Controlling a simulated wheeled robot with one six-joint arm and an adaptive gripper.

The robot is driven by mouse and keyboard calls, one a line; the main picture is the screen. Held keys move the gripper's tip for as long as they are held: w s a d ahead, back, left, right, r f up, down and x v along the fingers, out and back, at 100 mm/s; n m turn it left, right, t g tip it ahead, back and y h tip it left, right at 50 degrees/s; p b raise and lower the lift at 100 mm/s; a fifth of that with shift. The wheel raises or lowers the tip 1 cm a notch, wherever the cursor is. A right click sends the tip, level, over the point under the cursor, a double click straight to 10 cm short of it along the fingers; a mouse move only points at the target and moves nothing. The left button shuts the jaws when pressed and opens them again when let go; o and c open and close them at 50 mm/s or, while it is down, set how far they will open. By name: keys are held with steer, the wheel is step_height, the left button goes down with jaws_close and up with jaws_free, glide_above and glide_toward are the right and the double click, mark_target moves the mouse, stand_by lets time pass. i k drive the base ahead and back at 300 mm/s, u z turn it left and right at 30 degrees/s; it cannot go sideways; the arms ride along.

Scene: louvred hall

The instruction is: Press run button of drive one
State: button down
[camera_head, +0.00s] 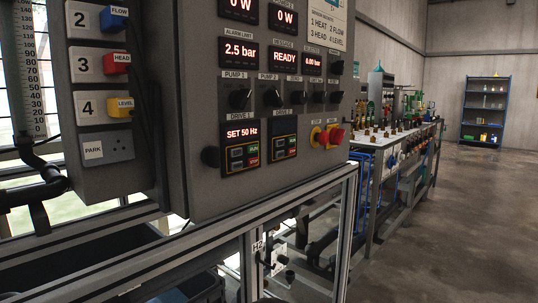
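The drive 1 unit (243,148) is on the lower part of a grey control panel (205,190), under the label DRIVE 1. Its display reads SET 50 Hz. A small green button (254,149), which looks like the run button, sits at its right side, above a small red button (252,160). The drive 2 unit (284,141) is just to its right, with a dark display and similar small buttons. My gripper is not in view.
Red and yellow knobs (335,136) stick out right of the drives. Black pump switches (240,99) sit above them. Coloured plugs (117,64) line the left box. A metal frame (245,230) stands below the panel. Open floor (450,220) lies right.

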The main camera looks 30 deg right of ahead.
mark_target(254, 148)
steer(key=k, duration=0.25)
steer(key=z, duration=1.75)
steer(key=k, duration=1.2)
steer(key=u, duration=1.5)
steer(key=i, duration=0.5)
steer(key=u, duration=0.05)
